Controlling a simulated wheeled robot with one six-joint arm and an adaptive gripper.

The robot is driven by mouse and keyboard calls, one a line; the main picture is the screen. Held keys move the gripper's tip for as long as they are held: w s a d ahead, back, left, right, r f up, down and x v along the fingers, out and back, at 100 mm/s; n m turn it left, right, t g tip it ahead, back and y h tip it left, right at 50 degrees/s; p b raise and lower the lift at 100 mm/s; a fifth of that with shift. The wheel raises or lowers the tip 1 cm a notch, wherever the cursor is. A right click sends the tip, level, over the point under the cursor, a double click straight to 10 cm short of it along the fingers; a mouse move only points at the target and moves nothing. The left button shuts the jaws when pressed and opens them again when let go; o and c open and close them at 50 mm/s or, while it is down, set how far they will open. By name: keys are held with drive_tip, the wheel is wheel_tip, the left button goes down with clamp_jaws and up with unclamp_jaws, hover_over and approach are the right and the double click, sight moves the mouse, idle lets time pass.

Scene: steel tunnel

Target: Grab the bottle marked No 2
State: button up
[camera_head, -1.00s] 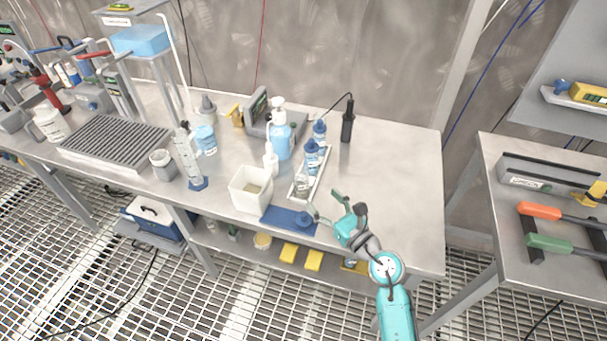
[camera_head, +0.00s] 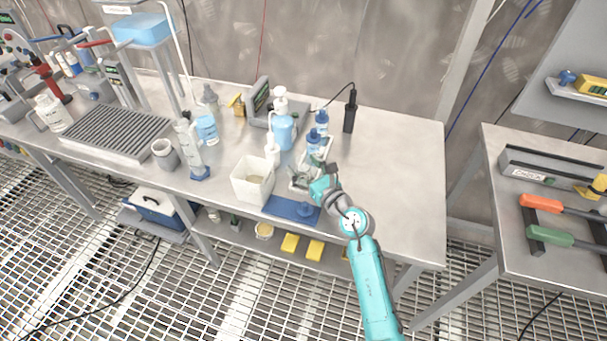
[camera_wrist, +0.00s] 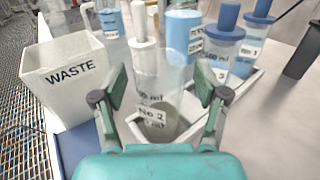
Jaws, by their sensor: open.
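The bottle marked No 2 (camera_wrist: 157,122) is a clear, capless bottle with a white label in the wrist view. It stands upright at the near end of a white tray (camera_wrist: 253,82). My gripper (camera_wrist: 160,88) is open, with one finger on either side of the bottle; I cannot tell whether they touch it. In the head view my gripper (camera_head: 312,172) is over the tray's near end and largely hides this bottle. Two blue-capped bottles stand farther along the tray: a nearer one (camera_wrist: 221,48) and a farther one (camera_wrist: 250,42), with labels only partly legible.
A white WASTE bin (camera_wrist: 68,75) stands left of the gripper. A white-topped squeeze bottle (camera_wrist: 144,55) and a blue pump bottle (camera_head: 282,130) are just beyond. A blue mat (camera_head: 285,209) lies in front. A black probe (camera_head: 350,110) stands behind right. The bench's right side is clear.

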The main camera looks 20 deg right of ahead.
drive_tip(key=c, duration=1.3)
